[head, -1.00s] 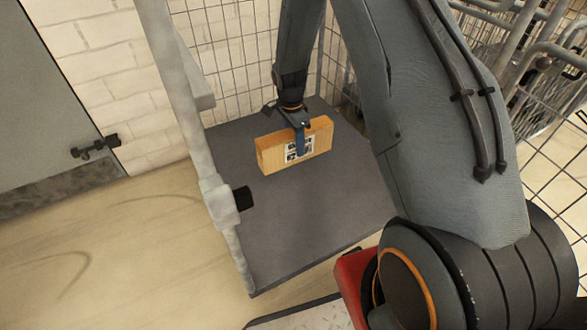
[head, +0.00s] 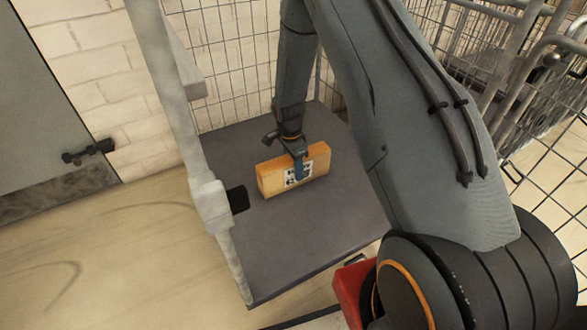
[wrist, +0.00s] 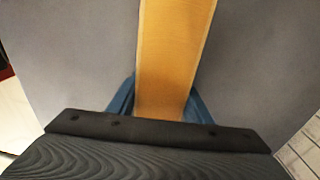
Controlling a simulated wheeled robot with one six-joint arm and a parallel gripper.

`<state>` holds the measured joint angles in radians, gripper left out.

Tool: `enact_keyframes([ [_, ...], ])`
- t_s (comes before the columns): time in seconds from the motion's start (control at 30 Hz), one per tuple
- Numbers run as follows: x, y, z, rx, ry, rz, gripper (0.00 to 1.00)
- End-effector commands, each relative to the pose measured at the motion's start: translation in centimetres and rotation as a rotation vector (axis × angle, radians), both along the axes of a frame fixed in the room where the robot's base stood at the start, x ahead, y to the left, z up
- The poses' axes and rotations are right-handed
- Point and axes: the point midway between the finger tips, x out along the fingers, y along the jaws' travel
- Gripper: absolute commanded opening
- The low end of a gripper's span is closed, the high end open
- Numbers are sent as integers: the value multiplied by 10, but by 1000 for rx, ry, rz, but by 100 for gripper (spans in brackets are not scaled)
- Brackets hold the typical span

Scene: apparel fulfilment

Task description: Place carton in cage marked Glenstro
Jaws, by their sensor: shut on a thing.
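The carton (head: 318,161) is a narrow tan box with a white printed label, standing upright on its long edge. My gripper (head: 299,172) is shut on it from above, with blue fingers on either side. In the wrist view the carton (wrist: 172,50) runs up the middle between the blue fingertips (wrist: 158,95). The carton is at or just above the grey floor of a wire cage (head: 290,240); whether it touches cannot be told for sure. No cage sign or name is readable in these views.
The cage has a pale grey post (head: 185,140) at its left and wire mesh (head: 235,70) at the back. More wire cages (head: 500,70) stand at the right. A grey door (head: 45,100) and open floor (head: 110,250) lie to the left. The cage floor around the carton is clear.

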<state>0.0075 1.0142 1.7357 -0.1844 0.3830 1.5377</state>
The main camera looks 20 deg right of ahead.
Motion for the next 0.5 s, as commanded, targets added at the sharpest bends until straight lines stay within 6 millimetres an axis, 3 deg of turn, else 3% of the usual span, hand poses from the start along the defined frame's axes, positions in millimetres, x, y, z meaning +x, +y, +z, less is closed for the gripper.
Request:
enact_keyframes([
  [0.27, 0, 0, -2, 0, -1, 0, 7],
  [0.3, 0, 0, -2, 0, 0, 0, 50],
  [0.4, 0, 0, -2, 0, 0, 0, 64],
  [0.5, 0, 0, -2, 0, 0, 0, 64],
])
